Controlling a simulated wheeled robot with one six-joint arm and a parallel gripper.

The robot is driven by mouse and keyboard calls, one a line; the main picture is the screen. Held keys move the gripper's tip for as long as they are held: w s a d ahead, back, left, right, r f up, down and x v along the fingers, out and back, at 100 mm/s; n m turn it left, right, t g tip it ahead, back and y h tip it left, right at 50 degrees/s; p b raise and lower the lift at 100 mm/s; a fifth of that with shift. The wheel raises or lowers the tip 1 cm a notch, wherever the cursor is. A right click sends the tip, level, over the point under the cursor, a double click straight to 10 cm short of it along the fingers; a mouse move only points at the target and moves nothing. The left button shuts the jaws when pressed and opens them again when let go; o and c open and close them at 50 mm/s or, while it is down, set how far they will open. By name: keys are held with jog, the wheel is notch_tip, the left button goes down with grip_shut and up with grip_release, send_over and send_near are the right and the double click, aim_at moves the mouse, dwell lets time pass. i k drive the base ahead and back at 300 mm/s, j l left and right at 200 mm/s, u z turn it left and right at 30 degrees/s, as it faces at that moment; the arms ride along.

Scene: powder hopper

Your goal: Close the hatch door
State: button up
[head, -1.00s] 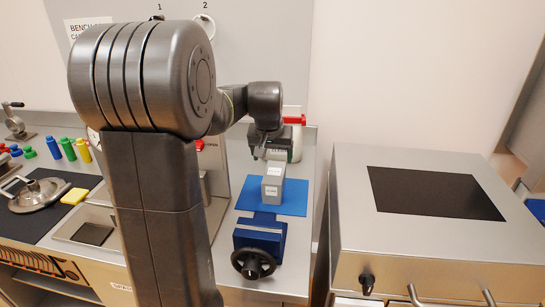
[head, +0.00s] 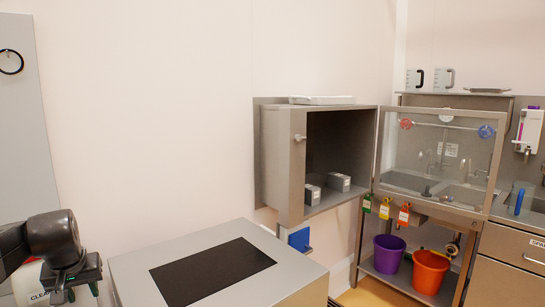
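The hatch (head: 283,165) is a grey metal box on the wall, right of the middle in the head view. Its front is open, and two small grey-white blocks sit inside. The hatch door (head: 497,165) looks to be the clear panel in a grey frame, swung wide open to the right of the opening. The sink area shows through it. My gripper (head: 75,292) is at the bottom left corner, far from the door. Its fingers are small and partly cut off, so I cannot tell whether they are open.
A grey cabinet with a black top panel (head: 212,270) stands between my gripper and the hatch. A purple bucket (head: 388,254) and an orange bucket (head: 430,272) stand below the door.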

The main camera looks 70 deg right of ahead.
aim_at(495, 158)
jog(key=z, duration=2.7)
